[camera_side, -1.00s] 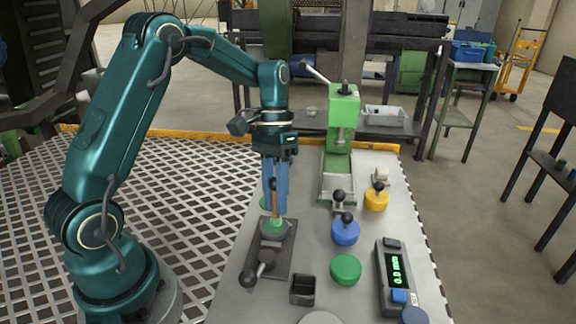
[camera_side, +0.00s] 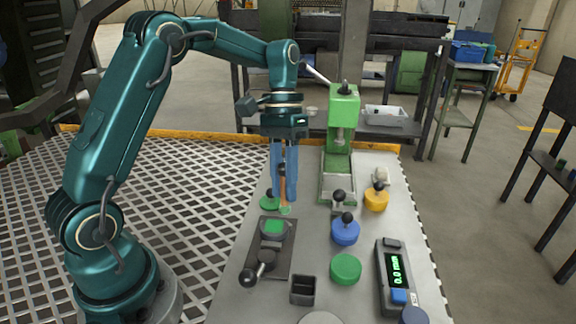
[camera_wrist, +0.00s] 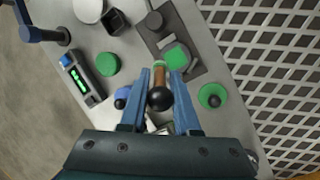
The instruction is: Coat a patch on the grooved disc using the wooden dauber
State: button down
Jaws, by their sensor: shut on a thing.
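My gripper (camera_side: 284,196) is shut on the wooden dauber (camera_wrist: 160,82), which has a dark ball end, a wooden shaft and a green tip. In the side view the dauber hangs upright between the blue fingers, its green tip (camera_side: 285,209) low over the bench behind the disc. The grooved disc (camera_side: 263,233) is grey and sits in a dark fixture with a handle.
A green press (camera_side: 340,140) stands at the back of the bench. Blue (camera_side: 345,234) and yellow (camera_side: 376,200) knobbed discs, a green disc (camera_side: 346,269), a black open box (camera_side: 303,290) and a gauge reading 0.0 mm (camera_side: 394,275) are to the right and front.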

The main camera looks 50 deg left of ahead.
jog(key=shift+r, duration=2.4)
